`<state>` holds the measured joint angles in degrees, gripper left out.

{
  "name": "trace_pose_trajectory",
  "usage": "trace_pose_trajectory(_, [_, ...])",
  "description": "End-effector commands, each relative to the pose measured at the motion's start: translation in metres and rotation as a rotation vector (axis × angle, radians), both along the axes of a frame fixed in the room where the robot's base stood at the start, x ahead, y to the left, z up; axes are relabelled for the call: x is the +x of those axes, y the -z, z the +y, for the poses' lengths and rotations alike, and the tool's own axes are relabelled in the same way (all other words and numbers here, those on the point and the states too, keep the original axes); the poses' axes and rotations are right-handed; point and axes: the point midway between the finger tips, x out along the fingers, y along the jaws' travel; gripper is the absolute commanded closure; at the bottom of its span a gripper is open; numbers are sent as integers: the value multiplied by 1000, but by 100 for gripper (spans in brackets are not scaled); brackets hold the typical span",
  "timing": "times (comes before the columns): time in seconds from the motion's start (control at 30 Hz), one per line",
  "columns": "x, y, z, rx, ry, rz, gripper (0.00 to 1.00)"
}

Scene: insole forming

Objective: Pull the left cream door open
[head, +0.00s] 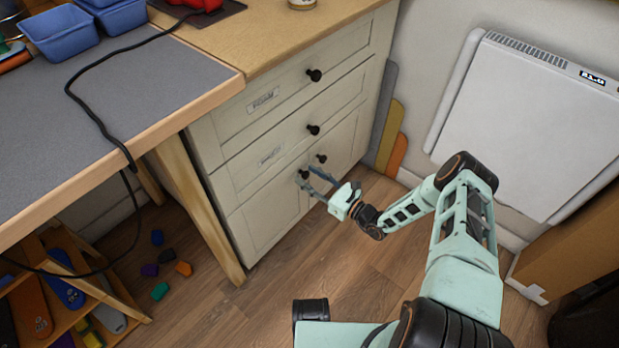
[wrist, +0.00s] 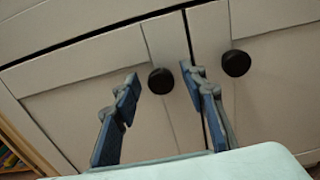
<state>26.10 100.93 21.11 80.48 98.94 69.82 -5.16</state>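The left cream door (head: 262,212) is the lower left front of the cabinet and looks shut. It also fills the left of the wrist view (wrist: 70,117). Its round black knob (wrist: 161,80) sits near the seam between the two doors. My gripper (head: 307,176) is at this knob, with its blue fingers apart. In the wrist view the knob shows between the fingertips, one on each side; I cannot tell whether either touches it. The right door's knob (wrist: 236,63) is outside the right finger.
Two drawers with black knobs (head: 313,75) are above the doors. A table leg (head: 200,208) stands left of the cabinet. The wooden floor (head: 290,275) before the left door is mostly clear.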

Motion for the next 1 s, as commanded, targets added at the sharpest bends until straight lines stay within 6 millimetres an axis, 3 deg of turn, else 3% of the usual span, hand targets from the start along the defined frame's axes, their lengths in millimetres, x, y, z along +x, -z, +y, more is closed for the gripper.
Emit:
trace_pose_trajectory(0.17, [0,0,0,0,0,0,62])
trace_pose_trajectory(0.5, [0,0,0,-1,0,-1,99])
trace_pose_trajectory(1.0, [-5,0,-7,-1,-4,1,100])
